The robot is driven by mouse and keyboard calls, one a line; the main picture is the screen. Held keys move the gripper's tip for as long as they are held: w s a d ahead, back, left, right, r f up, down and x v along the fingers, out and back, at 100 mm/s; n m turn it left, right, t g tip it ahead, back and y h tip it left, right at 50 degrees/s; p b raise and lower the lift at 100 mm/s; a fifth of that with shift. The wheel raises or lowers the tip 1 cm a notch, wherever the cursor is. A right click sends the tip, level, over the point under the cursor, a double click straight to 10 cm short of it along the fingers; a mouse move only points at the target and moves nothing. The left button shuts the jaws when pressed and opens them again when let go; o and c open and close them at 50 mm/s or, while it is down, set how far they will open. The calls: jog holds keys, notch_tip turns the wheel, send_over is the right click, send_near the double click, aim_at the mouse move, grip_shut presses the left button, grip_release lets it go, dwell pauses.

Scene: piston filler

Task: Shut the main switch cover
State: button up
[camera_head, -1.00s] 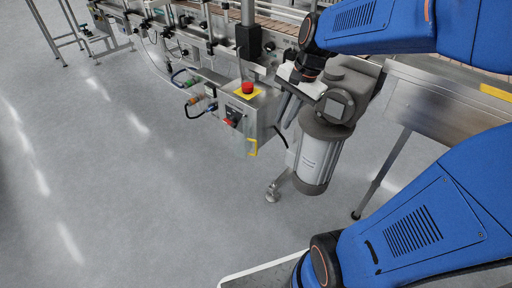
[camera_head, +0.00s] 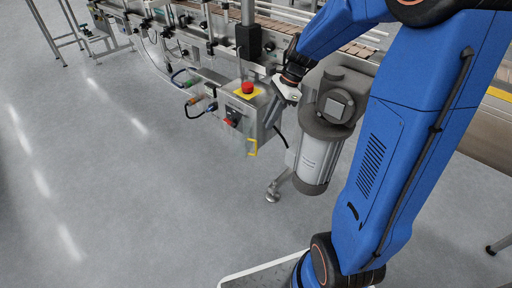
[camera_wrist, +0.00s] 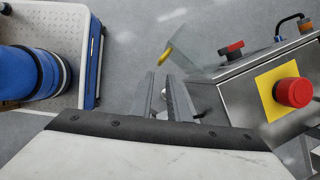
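The main switch cover (camera_head: 244,142) is a clear flap with a yellow handle, standing open out from the front of the steel control box. It also shows in the wrist view (camera_wrist: 192,68), its yellow edge to the left. The red main switch (camera_head: 232,119) is uncovered on the box front; it shows in the wrist view too (camera_wrist: 232,47). My gripper (camera_head: 270,122) is at the box's right side, to the upper right of the cover. In the wrist view its two fingers (camera_wrist: 161,76) are apart with nothing between them, and the cover lies beyond their tips.
A red emergency button (camera_head: 248,88) on a yellow plate sits on top of the control box (camera_wrist: 240,95), close to my gripper. A grey motor (camera_head: 318,160) stands right of my gripper. Cables run left of the box. The floor in front is clear.

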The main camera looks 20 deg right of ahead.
aim_at(256, 153)
jog(key=x, duration=1.3)
jog(key=shift+f, duration=0.3)
grip_shut()
dwell(0.8)
